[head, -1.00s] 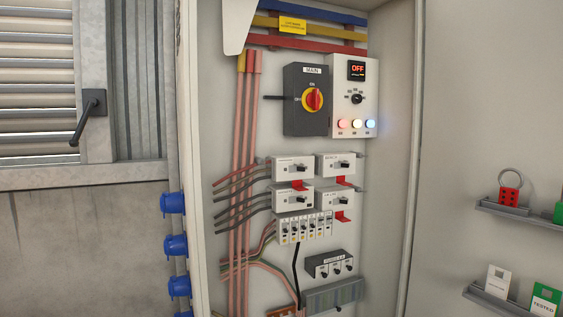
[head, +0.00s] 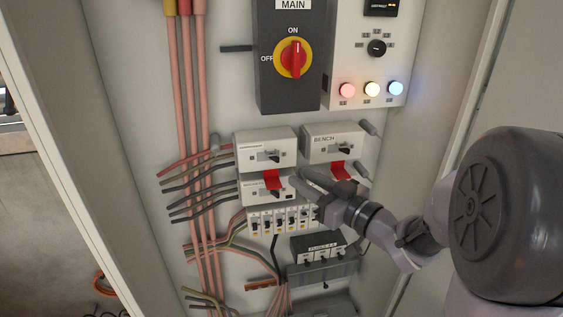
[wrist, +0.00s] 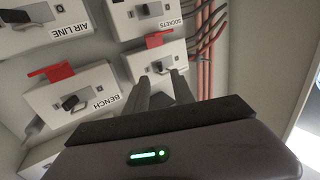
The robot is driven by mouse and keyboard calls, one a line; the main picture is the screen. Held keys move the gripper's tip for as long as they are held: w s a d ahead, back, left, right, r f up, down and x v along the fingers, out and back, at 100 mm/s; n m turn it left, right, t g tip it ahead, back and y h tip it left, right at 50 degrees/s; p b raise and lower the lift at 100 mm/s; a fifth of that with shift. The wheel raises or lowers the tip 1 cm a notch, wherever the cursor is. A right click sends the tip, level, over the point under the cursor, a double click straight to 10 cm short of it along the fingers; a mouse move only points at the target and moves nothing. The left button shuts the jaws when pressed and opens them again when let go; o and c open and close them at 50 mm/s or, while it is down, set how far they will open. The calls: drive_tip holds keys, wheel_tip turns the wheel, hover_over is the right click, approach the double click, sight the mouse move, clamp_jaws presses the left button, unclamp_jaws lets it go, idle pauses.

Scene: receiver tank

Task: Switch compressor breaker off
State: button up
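The compressor breaker appears to be the upper left white unit (head: 265,148) in the head view; its label is too small to read there. It also shows in the wrist view (wrist: 135,62), with its dark toggle (wrist: 162,66) just beyond my fingertips. A red tab (head: 271,180) sits under it, raised toward the viewer. My gripper (head: 300,181) is in front of the breakers from the right. In the wrist view my gripper (wrist: 168,78) has its two fingers apart, with a gap between them and nothing held. Contact with the toggle cannot be told.
The BENCH breaker (head: 333,139) is to the right, SOCKETS (head: 258,189) below; AIR LINE (wrist: 62,22) shows in the wrist view. The main switch (head: 293,58) is above, handle upright at ON. Small breakers (head: 270,219) lie below, cables (head: 190,120) left.

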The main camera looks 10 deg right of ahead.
sight(279, 162)
drive_tip(key=x, duration=0.7)
drive_tip(key=shift+r, duration=0.1)
drive_tip(key=shift+w+a, duration=0.1)
drive_tip(key=shift+w, duration=0.25)
drive_tip(key=shift+s, duration=0.1)
drive_tip(key=shift+c, duration=0.2)
clamp_jaws()
